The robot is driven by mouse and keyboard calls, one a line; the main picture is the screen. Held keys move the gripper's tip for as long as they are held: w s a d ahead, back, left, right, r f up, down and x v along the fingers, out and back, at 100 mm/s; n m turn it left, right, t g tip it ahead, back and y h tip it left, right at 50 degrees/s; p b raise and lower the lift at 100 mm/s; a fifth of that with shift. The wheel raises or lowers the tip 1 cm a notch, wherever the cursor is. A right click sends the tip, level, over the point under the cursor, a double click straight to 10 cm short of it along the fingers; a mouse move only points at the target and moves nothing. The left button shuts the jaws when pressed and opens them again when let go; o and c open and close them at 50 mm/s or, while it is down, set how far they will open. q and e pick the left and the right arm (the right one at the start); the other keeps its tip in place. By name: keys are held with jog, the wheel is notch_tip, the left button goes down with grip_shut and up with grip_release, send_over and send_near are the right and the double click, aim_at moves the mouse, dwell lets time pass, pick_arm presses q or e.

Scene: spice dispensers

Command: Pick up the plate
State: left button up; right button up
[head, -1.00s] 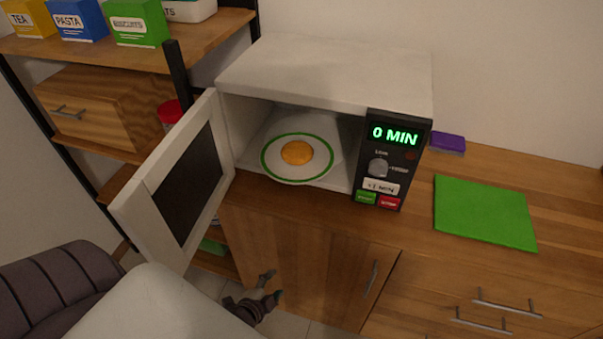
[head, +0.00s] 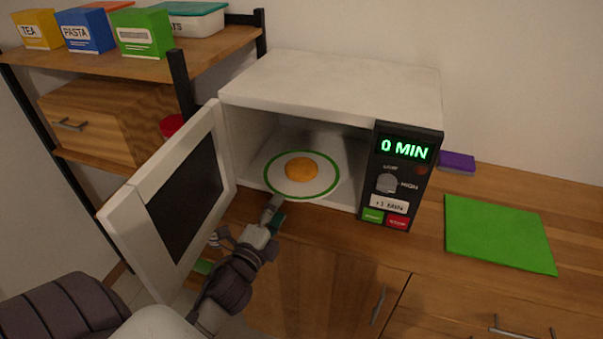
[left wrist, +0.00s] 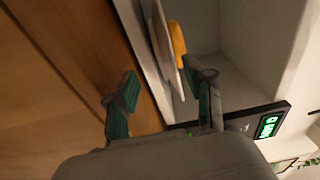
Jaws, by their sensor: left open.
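The plate (head: 289,193), white with a green ring, lies inside the open microwave (head: 330,85) with a round orange food item (head: 301,169) on it. My left gripper (head: 272,207) is at the front rim of the plate, at the microwave opening. In the left wrist view my left gripper (left wrist: 160,72) is open and empty. There the plate (left wrist: 163,45) shows nearly edge-on, its near rim between the two fingers in the picture. I cannot tell whether a finger touches it. My right gripper is not in view.
The microwave door (head: 180,195) stands open to the left, beside my left arm. The control panel (head: 400,175) reads 0 MIN. A green mat (head: 499,234) lies on the counter at right, with a purple block (head: 457,162) behind it. Shelves with boxes stand at left.

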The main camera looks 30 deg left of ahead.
aim_at(286, 194)
pick_arm(q)
jog(key=w, duration=0.3)
jog(key=w+a+p, duration=0.1)
jog(key=w, duration=0.1)
jog(key=shift+w+r, duration=0.25)
jog(key=shift+r, duration=0.05)
jog(key=shift+c, duration=0.3)
grip_shut()
